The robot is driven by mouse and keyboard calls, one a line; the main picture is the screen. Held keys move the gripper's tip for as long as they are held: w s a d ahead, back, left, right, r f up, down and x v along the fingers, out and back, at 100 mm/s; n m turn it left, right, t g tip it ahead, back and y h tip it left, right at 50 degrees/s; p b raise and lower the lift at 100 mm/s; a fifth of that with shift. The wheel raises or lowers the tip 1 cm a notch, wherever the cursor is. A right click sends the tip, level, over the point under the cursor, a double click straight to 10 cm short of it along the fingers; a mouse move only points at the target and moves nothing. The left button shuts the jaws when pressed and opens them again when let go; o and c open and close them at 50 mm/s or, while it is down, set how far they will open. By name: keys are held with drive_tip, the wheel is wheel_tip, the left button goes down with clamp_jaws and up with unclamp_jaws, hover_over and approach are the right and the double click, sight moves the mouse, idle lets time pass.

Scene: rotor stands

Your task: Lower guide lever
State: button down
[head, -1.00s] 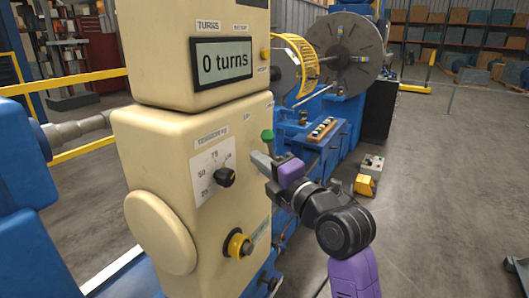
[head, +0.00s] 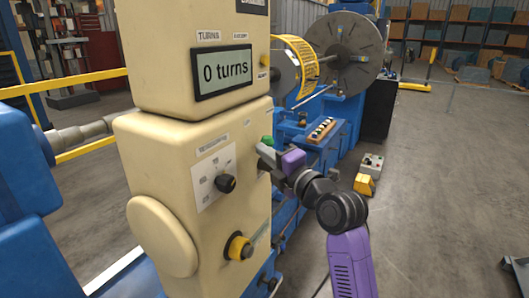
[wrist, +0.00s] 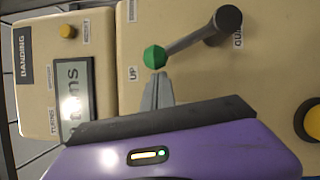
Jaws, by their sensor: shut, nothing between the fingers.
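The guide lever shows in the wrist view as a grey rod (wrist: 188,41) running from a dark round hub (wrist: 228,19) to a green knob (wrist: 154,56). The knob sits beside the "UP" label, so the lever is at its up mark. The green knob also shows in the head view (head: 267,141) on the side face of the cream cabinet. My gripper (wrist: 157,78) is shut and empty, its fingertips right at the knob's edge; I cannot tell whether they touch. In the head view, my gripper (head: 263,151) is just below the knob.
A blue machine with a yellow guard (head: 298,62) and a large grey disc (head: 345,50) stands behind. Open floor lies to the right.

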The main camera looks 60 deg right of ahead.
drive_tip(key=shift+d+r+m+g+p, duration=0.3)
drive_tip(key=shift+d+r+m+p, duration=0.5)
drive_tip(key=shift+r+p, duration=0.2)
drive_tip(key=d+r+m+g+y, duration=0.1)
drive_tip(key=d+m, duration=0.2)
drive_tip(key=d, duration=0.6)
drive_tip(key=shift+w+r+m+g, duration=0.15)
drive_tip(key=shift+r+m+g, duration=0.05)
drive_tip(key=shift+m+g, duration=0.1)
drive_tip(key=shift+d, duration=0.2)
